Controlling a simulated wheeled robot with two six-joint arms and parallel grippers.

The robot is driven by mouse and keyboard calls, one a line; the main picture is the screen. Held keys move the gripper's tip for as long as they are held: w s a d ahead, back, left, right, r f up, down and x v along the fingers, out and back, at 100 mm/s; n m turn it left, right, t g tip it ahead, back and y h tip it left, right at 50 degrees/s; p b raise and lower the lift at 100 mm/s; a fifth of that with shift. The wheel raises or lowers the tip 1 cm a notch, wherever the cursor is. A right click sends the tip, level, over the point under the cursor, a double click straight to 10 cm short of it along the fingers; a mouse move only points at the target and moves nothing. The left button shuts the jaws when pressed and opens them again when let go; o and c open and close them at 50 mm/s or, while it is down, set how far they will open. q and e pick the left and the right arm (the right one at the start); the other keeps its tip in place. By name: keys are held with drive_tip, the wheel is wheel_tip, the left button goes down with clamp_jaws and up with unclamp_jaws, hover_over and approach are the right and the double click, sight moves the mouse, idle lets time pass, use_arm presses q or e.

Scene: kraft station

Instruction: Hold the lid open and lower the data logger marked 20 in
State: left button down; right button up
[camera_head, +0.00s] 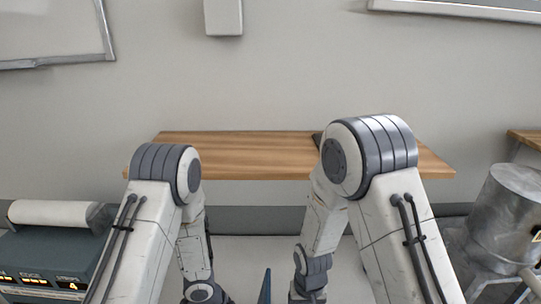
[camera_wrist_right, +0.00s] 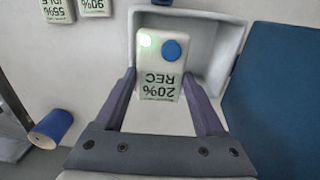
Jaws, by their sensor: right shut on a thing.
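A white data logger (camera_wrist_right: 160,68) with a green light, a blue round button and the text "20% REC", upside down in the picture, shows in the right wrist view. My right gripper (camera_wrist_right: 158,82) is shut on it, one finger on each side. Behind it is an open pale grey box or tray (camera_wrist_right: 205,55) with raised walls; I cannot tell how deep the logger is in it. A large blue panel (camera_wrist_right: 280,90), perhaps the lid, stands along the box's right side. A thin blue edge (camera_head: 265,287) shows at the bottom of the head view. My left gripper is out of view.
Two other loggers, one reading 55% IDLE (camera_wrist_right: 57,10) and one 90% (camera_wrist_right: 94,7), lie at the upper left of the wrist view. A blue cylinder (camera_wrist_right: 52,126) is at lower left.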

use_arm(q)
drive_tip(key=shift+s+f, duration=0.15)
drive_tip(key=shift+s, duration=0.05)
use_arm(e)
drive_tip(key=shift+f, duration=1.75)
drive_tip(key=o, duration=1.4)
drive_tip(key=shift+r, duration=0.1)
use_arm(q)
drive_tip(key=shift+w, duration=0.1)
use_arm(e)
drive_tip(key=shift+r, duration=0.1)
drive_tip(key=shift+r, duration=0.25)
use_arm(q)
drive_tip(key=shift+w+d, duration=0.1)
use_arm(e)
drive_tip(key=shift+r, duration=5.65)
drive_tip(key=shift+d+r, duration=0.85)
drive_tip(key=shift+d, duration=1.25)
drive_tip(key=shift+d+r, duration=0.8)
drive_tip(key=shift+d, duration=1.25)
drive_tip(key=shift+d+r, duration=0.85)
drive_tip(key=shift+d, duration=1.25)
